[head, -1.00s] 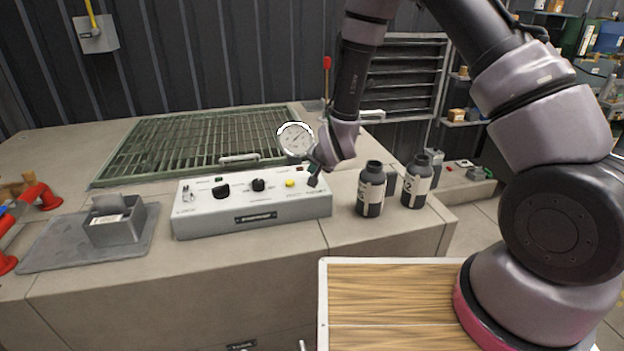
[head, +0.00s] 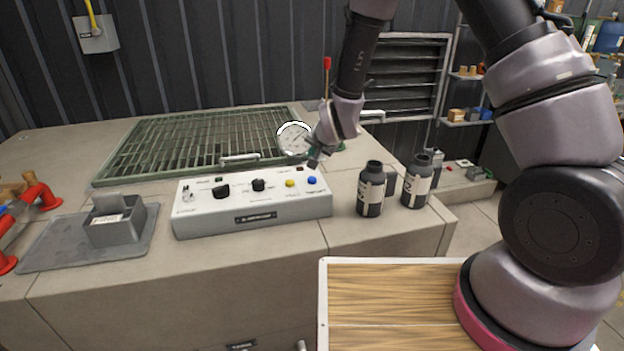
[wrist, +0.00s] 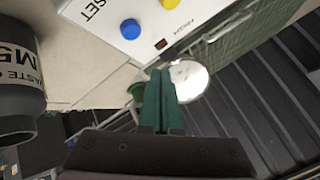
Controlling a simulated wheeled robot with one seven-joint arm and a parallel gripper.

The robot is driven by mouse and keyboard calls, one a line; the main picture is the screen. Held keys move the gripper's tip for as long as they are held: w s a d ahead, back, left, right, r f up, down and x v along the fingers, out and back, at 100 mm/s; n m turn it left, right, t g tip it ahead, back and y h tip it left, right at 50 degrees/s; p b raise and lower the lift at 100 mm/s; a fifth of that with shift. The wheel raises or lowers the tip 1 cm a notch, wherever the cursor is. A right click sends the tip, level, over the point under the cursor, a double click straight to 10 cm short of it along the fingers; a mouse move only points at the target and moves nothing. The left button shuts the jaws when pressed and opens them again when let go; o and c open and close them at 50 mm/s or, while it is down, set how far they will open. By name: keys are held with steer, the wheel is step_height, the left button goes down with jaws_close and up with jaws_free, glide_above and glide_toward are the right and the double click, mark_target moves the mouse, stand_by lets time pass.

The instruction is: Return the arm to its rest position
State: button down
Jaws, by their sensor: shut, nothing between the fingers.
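My gripper (head: 313,162) is just above the right end of the white control box, apart from it, with nothing held. In the wrist view its two green fingers (wrist: 159,100) are together. The control box (head: 250,209) carries black knobs, a yellow button (head: 290,183) and a blue button (head: 312,180). The blue button also shows in the wrist view (wrist: 130,29), left of the fingertips. My arm reaches in from the right, over the bench.
A green grate (head: 190,145) lies behind; a grey tray (head: 60,247) with a small box sits at left.

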stand_by(0.5)
steer(key=s+d+r, duration=0.2)
steer(key=d+r, duration=0.5)
steer(key=r, duration=0.4)
steer(key=s+d+r, duration=0.2)
steer(key=d+r, duration=0.5)
steer(key=r, duration=0.4)
steer(key=s+d+r, duration=0.3)
steer(key=s+d, duration=0.1)
steer(key=s, duration=0.3)
steer(key=s+d+r+g+h, duration=0.1)
steer(key=s+d+r, duration=0.3)
steer(key=s, duration=0.3)
steer(key=s+d+r, duration=0.4)
steer(key=s+d, duration=0.1)
steer(key=s, duration=0.2)
steer(key=shift+s+r+g, duration=0.2)
steer(key=shift+s+g, duration=0.1)
steer(key=shift+s, duration=0.1)
steer(key=shift+a+n, duration=0.2)
steer(key=shift+n, duration=0.1)
